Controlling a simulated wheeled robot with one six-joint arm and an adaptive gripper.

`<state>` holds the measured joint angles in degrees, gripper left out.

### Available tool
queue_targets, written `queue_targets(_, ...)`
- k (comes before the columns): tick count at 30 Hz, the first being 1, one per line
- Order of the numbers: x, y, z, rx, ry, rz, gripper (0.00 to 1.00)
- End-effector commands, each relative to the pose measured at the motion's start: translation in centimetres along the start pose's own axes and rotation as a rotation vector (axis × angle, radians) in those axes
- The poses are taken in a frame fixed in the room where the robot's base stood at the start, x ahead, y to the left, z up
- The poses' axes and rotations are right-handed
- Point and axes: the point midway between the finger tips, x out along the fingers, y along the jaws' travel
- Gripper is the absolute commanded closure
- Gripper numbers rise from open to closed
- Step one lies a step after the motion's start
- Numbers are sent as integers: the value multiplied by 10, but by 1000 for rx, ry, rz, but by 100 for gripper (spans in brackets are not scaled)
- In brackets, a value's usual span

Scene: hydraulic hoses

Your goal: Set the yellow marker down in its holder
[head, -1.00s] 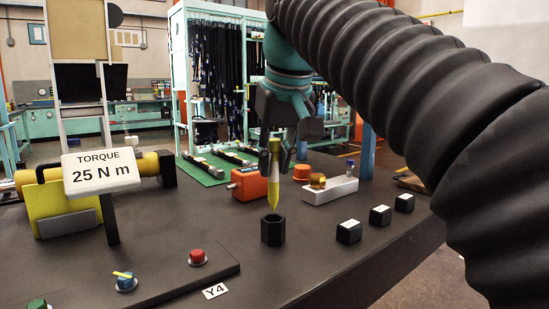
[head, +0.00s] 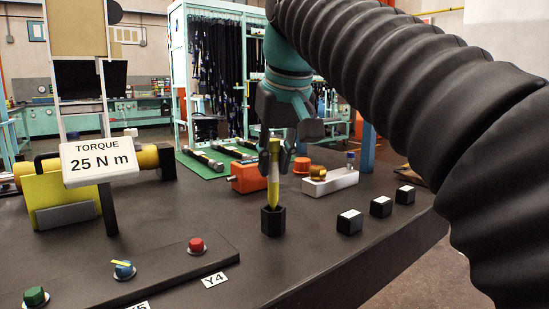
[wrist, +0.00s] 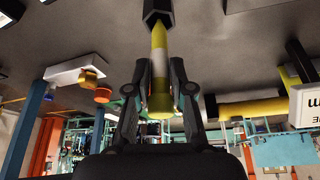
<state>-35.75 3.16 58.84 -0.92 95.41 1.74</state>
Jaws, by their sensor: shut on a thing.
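The yellow marker (head: 274,172) with a white band is upright, and its lower tip reaches into the mouth of the black hexagonal holder (head: 272,222) on the dark table. My gripper (head: 274,150) is shut on the marker's upper part, above the holder. In the wrist view, the marker (wrist: 159,65) sits between the two fingers of my gripper (wrist: 159,88), and its narrow end points into the holder (wrist: 157,10). The tip itself is hidden inside the holder.
Several black blocks (head: 380,207) stand right of the holder. An orange box (head: 248,177) and a white tray (head: 330,182) are behind it. The torque sign (head: 100,163) stands left, and a panel with a red button (head: 196,245) is in front.

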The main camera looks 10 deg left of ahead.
Motion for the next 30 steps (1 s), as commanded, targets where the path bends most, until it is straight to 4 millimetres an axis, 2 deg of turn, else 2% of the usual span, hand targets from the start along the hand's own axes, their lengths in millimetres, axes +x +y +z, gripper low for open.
queue_targets(30,21,0,9,0,-1,0,100)
